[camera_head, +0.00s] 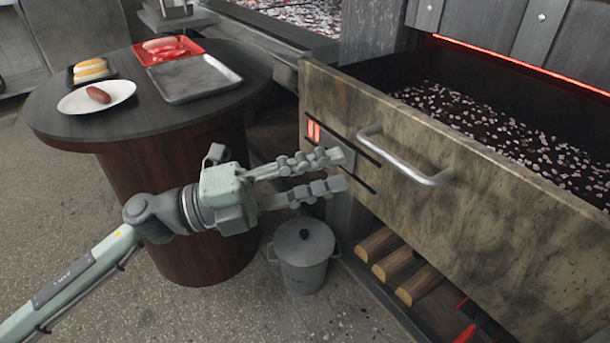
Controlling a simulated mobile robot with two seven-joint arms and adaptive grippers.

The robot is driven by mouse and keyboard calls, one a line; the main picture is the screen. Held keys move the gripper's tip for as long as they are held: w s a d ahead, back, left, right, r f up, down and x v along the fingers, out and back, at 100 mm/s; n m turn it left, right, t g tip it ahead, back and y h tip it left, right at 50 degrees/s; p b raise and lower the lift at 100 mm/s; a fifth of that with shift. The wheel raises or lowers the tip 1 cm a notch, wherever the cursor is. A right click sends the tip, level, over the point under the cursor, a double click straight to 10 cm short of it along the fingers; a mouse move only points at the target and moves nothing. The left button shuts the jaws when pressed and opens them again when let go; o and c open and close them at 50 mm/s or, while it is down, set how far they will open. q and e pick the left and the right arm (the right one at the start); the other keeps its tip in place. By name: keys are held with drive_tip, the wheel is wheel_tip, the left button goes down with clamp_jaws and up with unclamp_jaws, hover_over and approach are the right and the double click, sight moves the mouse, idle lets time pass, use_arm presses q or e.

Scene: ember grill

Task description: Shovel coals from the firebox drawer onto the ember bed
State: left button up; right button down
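The firebox drawer (480,210) is pulled open at the right, with a metal bar handle (405,160) on its stained front. Many small grey coals (500,130) lie scattered on its dark floor. The ember bed (300,14) shows at the top, cut off by the frame edge, with pale and reddish embers in it. My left gripper (338,170) is open and empty, its fingers pointing right, just left of the handle in the picture. I cannot tell whether its tips touch the drawer front. No shovel is visible. My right gripper is out of view.
A round dark table (130,125) at left holds a white plate (75,104) with a sausage, a red tray (145,58), an empty grey tray (195,98) and buns. A lidded metal bin (303,270) stands on the floor. Logs (395,264) lie below the drawer.

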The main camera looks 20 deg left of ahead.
use_arm(q)
drive_tip(key=shift+v, duration=1.35)
drive_tip(key=w+a+f+n+t+y, duration=0.2)
drive_tip(key=w+a+n+t+y, duration=0.45)
drive_tip(key=n, duration=0.25)
drive_tip(key=w+a+f+n+y, duration=0.3)
drive_tip(key=a+f+n+y, duration=0.85)
drive_tip(key=f+n, duration=0.2)
drive_tip(key=s+a+f+n+g+y, duration=0.15)
drive_tip(key=s+f+g, duration=0.25)
drive_tip(key=f, duration=0.5)
drive_tip(key=s+f+n+g+y, duration=0.1)
drive_tip(key=s+f+n+g, duration=0.25)
drive_tip(key=f, duration=0.55)
drive_tip(key=s+d+f+n+g+h, duration=0.1)
drive_tip(key=s+d+f+g+h, duration=0.1)
drive_tip(key=s+d+f+g, duration=0.4)
drive_tip(key=s+f, duration=0.3)
drive_tip(key=s, duration=0.3)
